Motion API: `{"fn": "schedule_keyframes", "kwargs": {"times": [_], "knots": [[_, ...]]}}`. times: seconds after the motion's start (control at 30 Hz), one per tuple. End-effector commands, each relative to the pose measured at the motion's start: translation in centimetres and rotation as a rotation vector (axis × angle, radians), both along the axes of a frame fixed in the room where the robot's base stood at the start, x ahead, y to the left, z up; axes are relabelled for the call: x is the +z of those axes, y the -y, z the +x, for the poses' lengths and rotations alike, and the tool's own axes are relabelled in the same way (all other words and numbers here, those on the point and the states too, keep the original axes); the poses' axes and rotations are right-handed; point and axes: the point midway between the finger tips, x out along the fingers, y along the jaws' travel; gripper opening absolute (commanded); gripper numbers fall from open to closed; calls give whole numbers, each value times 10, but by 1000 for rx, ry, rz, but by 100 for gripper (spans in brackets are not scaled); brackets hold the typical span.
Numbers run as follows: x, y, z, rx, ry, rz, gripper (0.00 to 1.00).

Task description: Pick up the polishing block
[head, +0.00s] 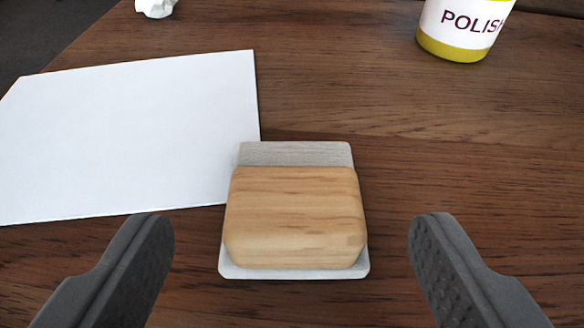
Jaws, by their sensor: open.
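The polishing block (295,215) is a light wooden handle with rounded edges on a flat, pale grey base. It lies on the dark wooden table in the middle of the head view. My gripper (290,235) is open, with one dark grey finger to the left of the block and one to the right. Both fingers are apart from the block, with a clear gap on each side. Nothing is between the fingertips except the block's area, and the block is fully visible.
A white sheet of paper (130,135) lies at the left, its right edge close to the block. A polish container (462,28) with a yellow base stands at the upper right. A crumpled white piece (155,7) lies at the top left, near the table's edge. The table right of the block is clear.

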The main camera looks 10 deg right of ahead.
Motion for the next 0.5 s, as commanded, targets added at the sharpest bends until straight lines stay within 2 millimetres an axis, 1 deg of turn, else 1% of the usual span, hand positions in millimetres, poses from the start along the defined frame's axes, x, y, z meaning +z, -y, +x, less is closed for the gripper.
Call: {"fn": "schedule_keyframes", "kwargs": {"times": [0.17, 0.27, 0.4, 0.5], "knots": [[-2, 1, 5, 0, 1, 0, 71], [-6, 3, 13, 0, 0, 0, 71], [-16, 7, 27, -2, -3, 1, 71], [-19, 9, 38, 0, -1, 0, 71]]}}
